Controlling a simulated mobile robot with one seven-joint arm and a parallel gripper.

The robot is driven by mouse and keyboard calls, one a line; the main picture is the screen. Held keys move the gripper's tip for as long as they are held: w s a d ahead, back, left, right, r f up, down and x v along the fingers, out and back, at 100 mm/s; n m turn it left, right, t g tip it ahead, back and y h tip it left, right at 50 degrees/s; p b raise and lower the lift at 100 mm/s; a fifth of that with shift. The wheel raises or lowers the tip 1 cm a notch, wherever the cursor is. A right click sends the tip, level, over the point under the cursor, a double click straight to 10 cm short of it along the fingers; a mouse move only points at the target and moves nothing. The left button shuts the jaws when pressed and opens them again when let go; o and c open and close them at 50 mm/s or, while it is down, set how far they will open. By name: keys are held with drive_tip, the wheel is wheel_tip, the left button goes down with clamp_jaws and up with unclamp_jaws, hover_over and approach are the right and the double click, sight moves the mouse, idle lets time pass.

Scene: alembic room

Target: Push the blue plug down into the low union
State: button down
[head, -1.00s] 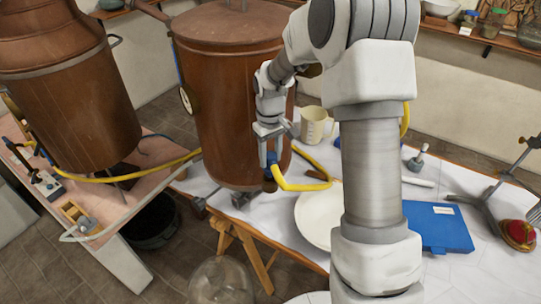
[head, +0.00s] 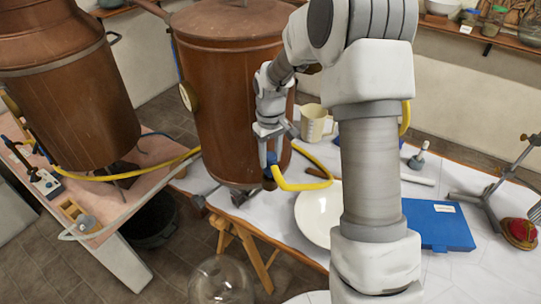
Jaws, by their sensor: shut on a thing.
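My gripper (head: 269,150) points down beside the right side of the middle copper vessel. It is shut on the blue plug (head: 270,159), which shows between and just below the fingertips. The plug is at the near end of the yellow hose (head: 300,187), where the hose bends away to the right. The low union is hidden or too small to make out under the plug. I cannot tell how deep the plug sits.
The copper vessel (head: 222,110) stands close on the left of my gripper. A white bowl (head: 312,215), a cream jug (head: 313,122) and a blue case (head: 440,226) stand on the white-covered table. A glass flask (head: 220,280) is below the table's near edge.

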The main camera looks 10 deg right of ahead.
drive_tip(key=shift+f+b, duration=1.35)
drive_tip(key=shift+f, duration=0.5)
idle(3.3)
drive_tip(key=shift+c, duration=1.6)
unclamp_jaws()
drive_tip(key=shift+r, duration=0.15)
drive_tip(key=shift+r+p, duration=2.4)
drive_tip(key=shift+r, duration=1.05)
